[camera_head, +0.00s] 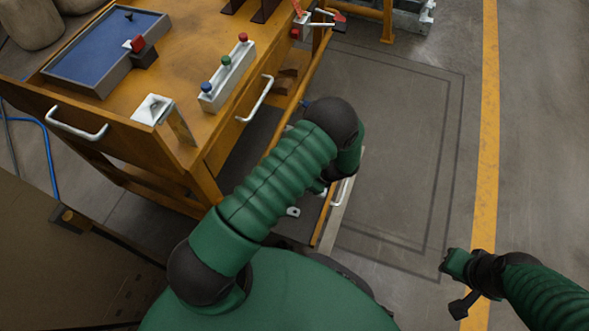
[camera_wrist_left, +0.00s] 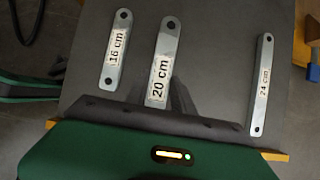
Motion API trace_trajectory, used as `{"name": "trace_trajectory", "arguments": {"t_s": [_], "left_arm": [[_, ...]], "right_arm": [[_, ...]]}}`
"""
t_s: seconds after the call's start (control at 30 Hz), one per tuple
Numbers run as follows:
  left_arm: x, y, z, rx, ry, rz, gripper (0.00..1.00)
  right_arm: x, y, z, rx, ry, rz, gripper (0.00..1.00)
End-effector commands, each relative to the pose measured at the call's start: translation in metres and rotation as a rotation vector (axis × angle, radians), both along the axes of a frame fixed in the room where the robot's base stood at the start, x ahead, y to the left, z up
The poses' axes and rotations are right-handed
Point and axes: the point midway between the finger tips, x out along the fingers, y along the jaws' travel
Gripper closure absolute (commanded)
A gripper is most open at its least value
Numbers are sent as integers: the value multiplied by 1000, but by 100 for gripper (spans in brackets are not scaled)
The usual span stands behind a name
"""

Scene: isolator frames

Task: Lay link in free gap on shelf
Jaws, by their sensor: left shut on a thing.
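In the left wrist view, my left gripper (camera_wrist_left: 163,100) is shut on the link marked 20 cm (camera_wrist_left: 163,52), a flat grey bar with a hole at its far end. Its near end is hidden between the dark fingers. The link is over the dark grey shelf (camera_wrist_left: 215,60); I cannot tell whether it touches. A 16 cm link (camera_wrist_left: 116,50) lies to its left and a 24 cm link (camera_wrist_left: 262,85) to its right. In the head view my arm hides the left gripper. My right gripper (camera_head: 465,304) is over the floor at the lower right, its jaws unclear.
The orange workbench (camera_head: 185,50) stands at the upper left, with a blue tray (camera_head: 105,45) and a button box (camera_head: 228,78) on top. A white drawer handle (camera_head: 256,98) sticks out of its side. Bare shelf shows between the 20 cm and 24 cm links.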

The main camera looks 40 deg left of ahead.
Motion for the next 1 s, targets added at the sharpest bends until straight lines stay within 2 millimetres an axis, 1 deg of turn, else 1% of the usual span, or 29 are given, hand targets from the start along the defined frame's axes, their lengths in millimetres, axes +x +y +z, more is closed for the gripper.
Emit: {"name": "trace_trajectory", "arguments": {"t_s": [0.03,0.1,0.2,0.3,0.37,0.47,0.53,0.6,0.63,0.7,0.87,0.9,1.0], "left_arm": [[11,12,-9,1,-5,9,100],[26,26,-11,0,-5,8,100],[42,40,-10,1,-4,7,100],[51,47,-8,2,-3,3,100],[54,49,-7,3,-1,3,100],[62,58,-10,4,-3,5,100],[62,58,-27,2,0,2,100],[62,58,-40,2,1,1,100],[62,58,-43,3,1,1,100],[62,58,-45,2,0,3,100],[62,58,-41,2,0,3,100],[61,57,-42,0,1,3,70],[61,57,-42,1,1,3,57]], "right_arm": [[0,0,-16,0,0,1,80],[0,1,-25,0,0,1,80],[0,1,-35,0,0,1,80],[0,1,-38,0,0,1,80],[0,1,-40,0,0,1,80],[0,1,-48,0,0,1,80],[0,1,-64,0,0,1,80],[0,1,-76,0,0,1,80],[0,1,-79,0,0,1,80],[0,1,-80,0,1,1,80],[0,1,-76,0,0,1,80],[0,1,-76,0,0,1,80],[0,1,-76,0,0,1,80]]}}
